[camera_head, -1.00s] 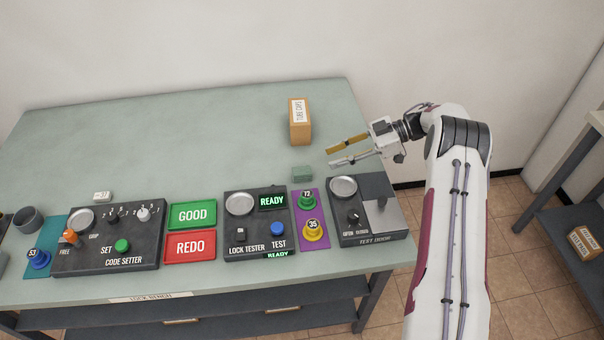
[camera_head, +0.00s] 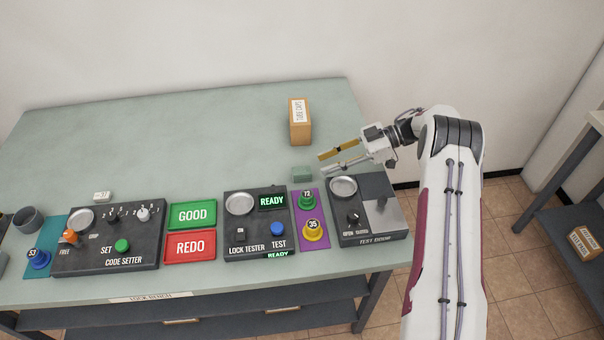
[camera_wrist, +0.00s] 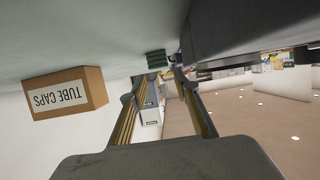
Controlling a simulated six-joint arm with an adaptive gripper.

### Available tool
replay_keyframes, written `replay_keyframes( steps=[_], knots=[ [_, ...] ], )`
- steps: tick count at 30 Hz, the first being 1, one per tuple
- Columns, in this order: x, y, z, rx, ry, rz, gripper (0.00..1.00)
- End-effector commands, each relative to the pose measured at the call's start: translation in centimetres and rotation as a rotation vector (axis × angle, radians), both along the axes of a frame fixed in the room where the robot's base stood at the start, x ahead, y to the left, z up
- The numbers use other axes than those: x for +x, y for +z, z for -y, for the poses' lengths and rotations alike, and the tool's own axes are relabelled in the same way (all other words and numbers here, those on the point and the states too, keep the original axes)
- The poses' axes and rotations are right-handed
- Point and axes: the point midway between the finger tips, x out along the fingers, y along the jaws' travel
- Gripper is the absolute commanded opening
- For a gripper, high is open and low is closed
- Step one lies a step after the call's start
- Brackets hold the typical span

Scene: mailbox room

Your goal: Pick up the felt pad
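The felt pad looks to be the small dark-green block (camera_head: 302,174) on the bench, just left of the test door panel. It also shows in the wrist view (camera_wrist: 156,59), beyond my fingertips and between their lines. My gripper (camera_head: 321,164) is open and empty, its two fingers spread and pointing left. Its tips are close to the green block, a little up and to the right of it in the head view. In the wrist view the open fingers (camera_wrist: 155,95) have nothing between them.
The tube caps box (camera_head: 300,122) stands behind the block. The test door panel (camera_head: 366,210) is at right. The lock tester (camera_head: 256,228) and a purple mat (camera_head: 312,243) with green and yellow pieces lie in front. The bench's left back is clear.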

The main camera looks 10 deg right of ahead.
Motion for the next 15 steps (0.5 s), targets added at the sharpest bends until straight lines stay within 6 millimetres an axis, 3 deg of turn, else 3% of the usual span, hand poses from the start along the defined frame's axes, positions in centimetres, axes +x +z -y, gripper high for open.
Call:
replay_keyframes(
  steps=[8,15],
  knots=[
    [0.0,-0.1,-0.1,0.000,0.001,0.000,0.31],
    [0.1,-1.0,-1.8,0.001,0.003,0.000,0.31]
  ],
)
